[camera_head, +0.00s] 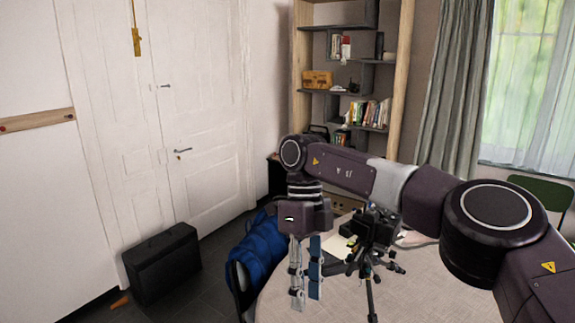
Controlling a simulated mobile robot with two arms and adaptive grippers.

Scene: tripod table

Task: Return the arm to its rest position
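My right arm comes in from the lower right and reaches over the round table (415,290). My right gripper (306,300) hangs fingers down above the table's left part. A narrow gap shows between its two fingers, with nothing held between them. A black camera (375,228) on a small tripod (370,285) stands on the table just right of the gripper and partly behind the arm. The gripper looks apart from it, though the depth between them is hard to judge. My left gripper is not in view.
A blue jacket (258,250) hangs over a chair at the table's left edge. A black case (162,264) stands on the floor by the white door (205,150). A shelf (345,92) with books is behind the table; a green chair (545,192) is at the right.

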